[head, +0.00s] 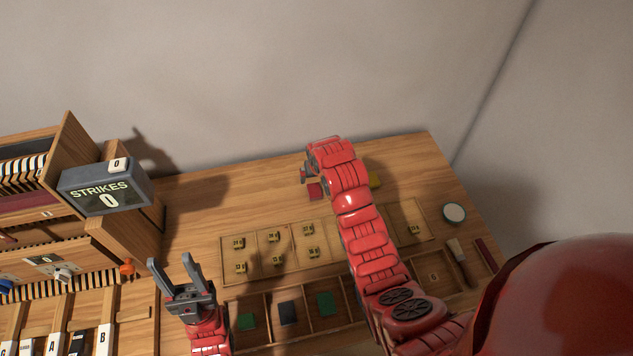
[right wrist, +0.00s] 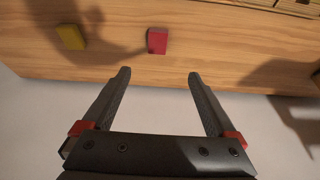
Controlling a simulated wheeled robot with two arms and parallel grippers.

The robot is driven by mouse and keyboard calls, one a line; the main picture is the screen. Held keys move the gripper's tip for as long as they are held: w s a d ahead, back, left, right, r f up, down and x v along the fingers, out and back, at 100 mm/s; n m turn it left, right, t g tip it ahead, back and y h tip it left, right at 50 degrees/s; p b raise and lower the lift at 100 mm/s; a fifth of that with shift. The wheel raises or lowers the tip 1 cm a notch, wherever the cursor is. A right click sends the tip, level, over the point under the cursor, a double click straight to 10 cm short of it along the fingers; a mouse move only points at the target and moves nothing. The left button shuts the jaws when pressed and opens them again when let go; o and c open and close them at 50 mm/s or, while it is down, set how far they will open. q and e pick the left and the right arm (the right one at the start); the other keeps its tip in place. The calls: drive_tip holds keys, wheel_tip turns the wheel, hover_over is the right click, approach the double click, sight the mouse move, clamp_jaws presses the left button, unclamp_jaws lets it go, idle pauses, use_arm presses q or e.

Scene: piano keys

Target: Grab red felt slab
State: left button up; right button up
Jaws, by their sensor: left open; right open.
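A small red block (head: 316,190), which looks like the red felt slab, lies on the bare wooden table top towards the back. It also shows in the right wrist view (right wrist: 157,40), just beyond and roughly centred between the fingertips. My right gripper (right wrist: 159,74) is open and empty, with a gap between its tips and the red block. In the head view my right arm reaches over the table and mostly hides this gripper. My left gripper (head: 170,260) is open and empty at the front left, pointing up, away from the red block.
A yellow block (head: 375,181) lies near the red one, partly behind my arm. Shallow trays hold small brass-coloured pieces (head: 274,237) and green (head: 325,303) and dark slabs. A STRIKES counter (head: 108,190) and keyboard stand left. A brush (head: 458,252) and round tin (head: 454,212) lie right.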

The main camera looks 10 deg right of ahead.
drive_tip(key=b, duration=0.5)
hover_over(314, 190)
drive_tip(key=s, duration=0.3)
wheel_tip(314, 190, down, 11)
drive_tip(key=shift+a+f, duration=0.1)
drive_tip(key=b+x, duration=0.5)
drive_tip(key=shift+w, duration=0.3)
drive_tip(key=shift+c, duration=0.4)
drive_tip(key=c, duration=1.3)
drive_tip(key=shift+c, duration=0.2)
